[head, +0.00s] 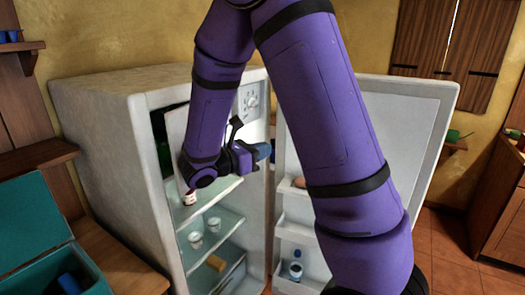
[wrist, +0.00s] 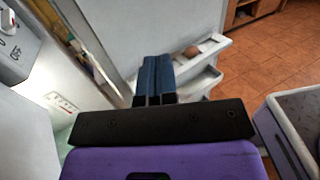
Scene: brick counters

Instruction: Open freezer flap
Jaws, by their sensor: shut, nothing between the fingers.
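The white fridge (head: 110,125) stands with its main door (head: 405,125) swung open to the right. At the top of its inside, a pale freezer flap (head: 175,128) stands ajar, with a dark gap along its left edge. My forearm hides much of the flap. My gripper (head: 263,152) is in front of the fridge opening, at its right side, pointing right towards the door. In the wrist view its blue fingers (wrist: 154,78) are together and empty. A pale panel (wrist: 30,125) at the lower left there may be the flap; contact with it is not visible.
Glass shelves below hold a small red-and-white jar (head: 190,197), cups (head: 196,240) and a tan block (head: 216,263). The door shelves (head: 297,235) hold a bottle (head: 295,268). A teal box (head: 35,225) is at left. Tiled floor (head: 455,245) is clear at right.

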